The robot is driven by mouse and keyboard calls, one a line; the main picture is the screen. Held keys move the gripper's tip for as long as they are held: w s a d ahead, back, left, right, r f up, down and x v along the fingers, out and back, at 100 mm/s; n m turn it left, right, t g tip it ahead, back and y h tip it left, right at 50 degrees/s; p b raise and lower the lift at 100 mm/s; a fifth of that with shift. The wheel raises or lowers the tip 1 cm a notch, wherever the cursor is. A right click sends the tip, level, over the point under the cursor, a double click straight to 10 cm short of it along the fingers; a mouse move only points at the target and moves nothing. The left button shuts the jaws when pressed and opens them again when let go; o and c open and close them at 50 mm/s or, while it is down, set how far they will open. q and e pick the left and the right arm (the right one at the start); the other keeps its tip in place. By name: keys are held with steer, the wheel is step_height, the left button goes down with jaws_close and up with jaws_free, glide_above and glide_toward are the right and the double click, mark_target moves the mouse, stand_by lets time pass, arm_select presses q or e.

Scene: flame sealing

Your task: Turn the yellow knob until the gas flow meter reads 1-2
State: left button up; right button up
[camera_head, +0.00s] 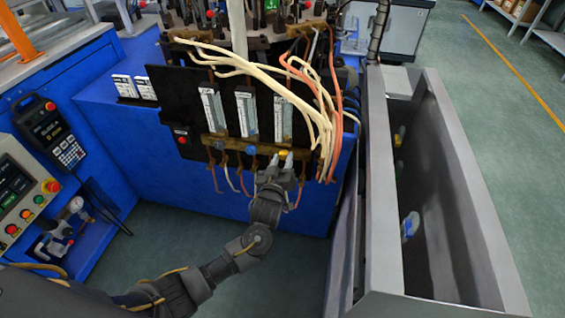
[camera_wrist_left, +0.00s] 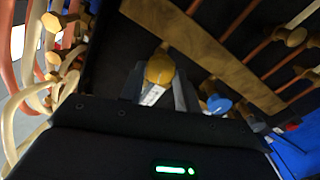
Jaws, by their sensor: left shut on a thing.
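The yellow knob (camera_head: 283,153) sits at the right end of the brass bar under the gas flow meters. It also shows in the left wrist view (camera_wrist_left: 160,68), between the two fingers. My left gripper (camera_head: 281,160) reaches up to it from below, and its fingers (camera_wrist_left: 159,86) are shut on the knob's sides. The flow meter above the yellow knob (camera_head: 283,119) is a clear upright tube; its reading is too small to tell. Two more flow meters (camera_head: 246,112) (camera_head: 211,109) stand to its left. My right gripper is not in view.
A blue knob (camera_head: 250,150) is close beside the yellow one and also shows in the wrist view (camera_wrist_left: 218,104). Cream and orange hoses (camera_head: 318,105) hang just to the right. A grey open bin (camera_head: 455,170) stands further right. A control panel (camera_head: 18,190) is at the left.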

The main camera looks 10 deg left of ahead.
arm_select(q)
steer(key=shift+f+n, duration=0.1)
steer(key=shift+n, duration=0.9)
steer(key=shift+n+b, duration=0.4)
steer(key=shift+n, duration=2.1)
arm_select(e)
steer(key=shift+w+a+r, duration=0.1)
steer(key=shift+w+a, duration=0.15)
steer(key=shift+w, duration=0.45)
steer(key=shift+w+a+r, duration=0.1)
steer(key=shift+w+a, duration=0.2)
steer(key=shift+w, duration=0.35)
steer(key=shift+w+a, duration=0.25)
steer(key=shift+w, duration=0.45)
arm_select(q)
steer(key=shift+a, duration=0.1)
steer(key=o, duration=1)
steer(key=shift+c, duration=0.2)
steer(key=shift+s, duration=0.1)
